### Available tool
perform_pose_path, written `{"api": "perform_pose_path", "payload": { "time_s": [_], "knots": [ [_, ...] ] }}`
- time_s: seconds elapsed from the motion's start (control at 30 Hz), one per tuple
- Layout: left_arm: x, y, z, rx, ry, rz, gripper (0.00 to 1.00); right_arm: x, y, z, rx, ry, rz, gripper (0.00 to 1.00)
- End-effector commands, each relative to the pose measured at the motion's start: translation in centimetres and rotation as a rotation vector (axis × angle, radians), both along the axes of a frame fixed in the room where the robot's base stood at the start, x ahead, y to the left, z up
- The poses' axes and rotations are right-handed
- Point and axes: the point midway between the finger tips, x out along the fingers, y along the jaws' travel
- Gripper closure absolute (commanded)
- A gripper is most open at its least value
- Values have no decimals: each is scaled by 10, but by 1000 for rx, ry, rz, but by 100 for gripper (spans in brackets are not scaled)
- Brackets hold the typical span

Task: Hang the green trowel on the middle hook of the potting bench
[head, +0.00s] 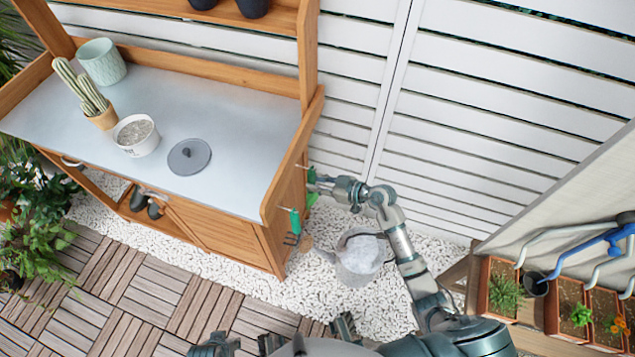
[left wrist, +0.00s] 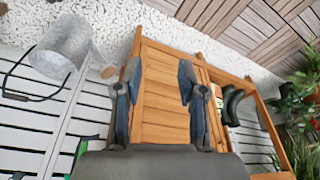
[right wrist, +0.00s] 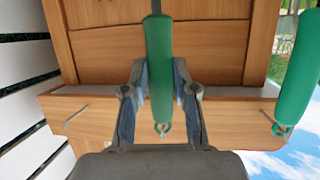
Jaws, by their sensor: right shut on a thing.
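The green trowel (right wrist: 159,70) is upright in my right gripper (right wrist: 160,105), its green handle between the two fingers and a wire loop at its end. In the head view, my right gripper (head: 322,184) is beside the bench's side panel, by the hooks. A second green-handled tool (right wrist: 301,65), a fork in the head view (head: 294,222), hangs on a hook at one side. A bare hook (right wrist: 75,118) shows at the other side. The middle hook is not clearly visible behind the handle.
The potting bench (head: 235,118) carries a cactus pot (head: 103,117), a gravel pot (head: 137,141) and a grey disc (head: 189,156). A white slatted fence (head: 480,110) is behind; planters (head: 500,285) stand at right.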

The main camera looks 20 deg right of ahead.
Motion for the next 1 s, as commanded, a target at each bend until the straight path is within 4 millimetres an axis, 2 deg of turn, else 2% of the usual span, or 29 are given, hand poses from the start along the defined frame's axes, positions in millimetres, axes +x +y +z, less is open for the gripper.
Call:
{"api": "perform_pose_path", "payload": {
  "time_s": [0.5, 1.0],
  "knots": [
    [5, 0, -28, 2, 15, -2, 60, 1, 3, -1, 1, 1, 0, 100],
    [5, -1, -31, 1, 17, -2, 60, 1, 3, -3, -1, 2, 1, 100]
  ]
}}
